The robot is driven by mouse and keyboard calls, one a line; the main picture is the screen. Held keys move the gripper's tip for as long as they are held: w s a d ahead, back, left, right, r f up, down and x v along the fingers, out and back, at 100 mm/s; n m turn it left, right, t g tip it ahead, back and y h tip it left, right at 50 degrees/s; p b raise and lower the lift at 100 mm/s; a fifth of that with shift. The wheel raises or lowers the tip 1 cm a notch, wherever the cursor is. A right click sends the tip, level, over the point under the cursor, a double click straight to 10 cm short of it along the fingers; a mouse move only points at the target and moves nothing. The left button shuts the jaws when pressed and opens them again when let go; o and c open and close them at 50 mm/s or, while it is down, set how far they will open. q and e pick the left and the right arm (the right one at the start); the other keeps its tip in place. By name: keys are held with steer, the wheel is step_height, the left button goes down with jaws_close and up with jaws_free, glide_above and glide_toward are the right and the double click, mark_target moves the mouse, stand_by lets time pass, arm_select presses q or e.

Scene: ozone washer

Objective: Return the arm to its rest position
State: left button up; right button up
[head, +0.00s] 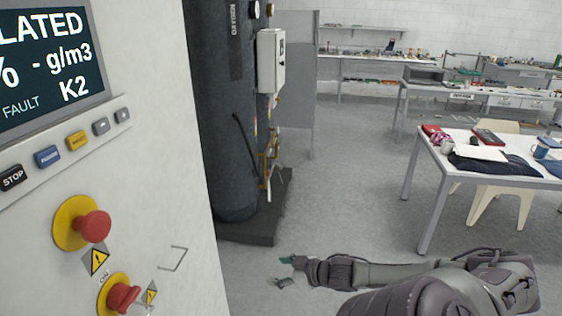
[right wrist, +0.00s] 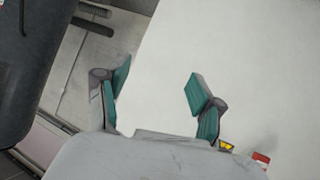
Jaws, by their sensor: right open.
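My right arm (head: 400,274) reaches in from the lower right in the head view. My left gripper is in neither view.
The cabinet carries a screen (head: 45,60), a row of buttons and red emergency knobs (head: 93,226). A dark tank (head: 225,120) stands behind it. A table (head: 432,170) with tools and cloth is at the right. Grey floor (head: 350,200) between them is clear.

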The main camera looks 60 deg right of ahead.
steer(key=shift+s+d+f, duration=0.1)
steer(key=shift+f, duration=0.15)
steer(key=s+d+f+m+g+h+b, duration=0.1)
steer(key=s+d+f, duration=0.15)
steer(key=f, duration=0.35)
steer(key=s+d+f+m+g+h+b, duration=0.1)
steer(key=s+d+f, duration=0.1)
steer(key=s+f, duration=0.35)
steer(key=s+a+f+g+b, duration=0.15)
steer(key=s+f, duration=0.25)
steer(key=f, duration=0.5)
steer(key=s+a+f+g+b, duration=0.1)
steer(key=s+a+f+g, duration=0.2)
steer(key=f, duration=0.6)
steer(key=s+a+f+n+g+b, duration=0.1)
steer(key=s+a+f, duration=0.3)
steer(key=a+f, duration=0.3)
steer(key=s+a+f+n+g+y+b, duration=0.1)
steer(key=s+a+f, duration=0.4)
steer(key=a, duration=0.6)
steer(key=s+a+f+g+y+b, duration=0.1)
steer(key=s+a+f+g, duration=0.1)
steer(key=s+a+f, duration=0.3)
steer(key=a+f, duration=0.3)
steer(key=a, duration=0.2)
steer(key=shift+f+n, duration=0.3)
steer(key=shift+n, duration=0.1)
